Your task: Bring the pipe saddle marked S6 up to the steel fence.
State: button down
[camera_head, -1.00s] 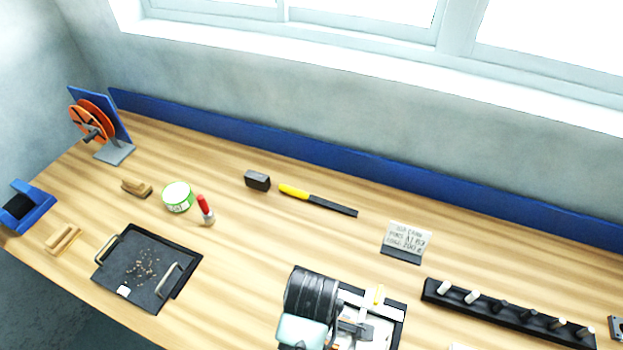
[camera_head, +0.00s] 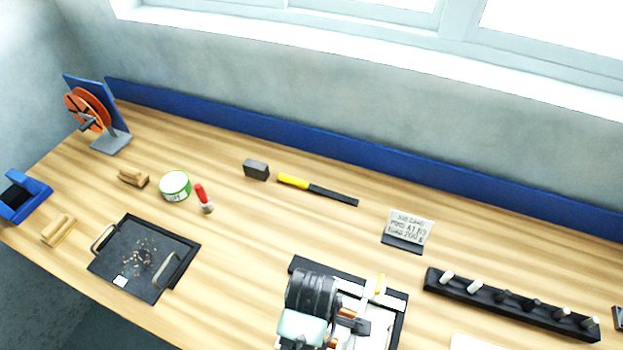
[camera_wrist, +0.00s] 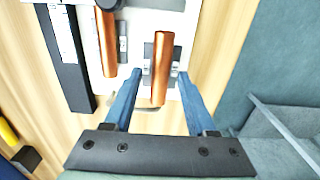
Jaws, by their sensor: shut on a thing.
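My gripper (camera_wrist: 159,75) has two blue fingers, shut on a small grey metal piece (camera_wrist: 147,70) that I take to be the pipe saddle. A copper pipe (camera_wrist: 160,60) runs between the fingertips and covers much of that piece. The S6 mark cannot be read. A second copper pipe (camera_wrist: 105,45) lies to the left, with a grey bracket beside it. A dark bar with a pale labelled strip (camera_wrist: 68,70) lies further left; I cannot tell whether it is the steel fence. In the head view my arm hides much of the black-edged fixture (camera_head: 400,312).
A sign card (camera_head: 408,229) stands behind the fixture. A black peg rack (camera_head: 510,304) lies to its right. A yellow-handled tool (camera_head: 318,190), a dark block (camera_head: 256,170), a green tin (camera_head: 174,186) and a black tray (camera_head: 140,258) lie leftward. Bare wood separates tray and fixture.

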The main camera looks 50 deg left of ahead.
jog(key=shift+f+b, duration=0.65)
jog(key=shift+f, duration=0.8)
jog(key=shift+w+d+p, duration=0.35)
jog(key=shift+w+d, duration=0.2)
jog(key=shift+d, duration=0.25)
jog(key=shift+c, duration=0.6)
grip_release()
notch_tip(320, 180, up, 12)
jog(key=p, duration=0.3)
jog(key=shift+f, duration=0.1)
jog(key=shift+r+p, duration=0.55)
jog(key=shift+r, duration=0.05)
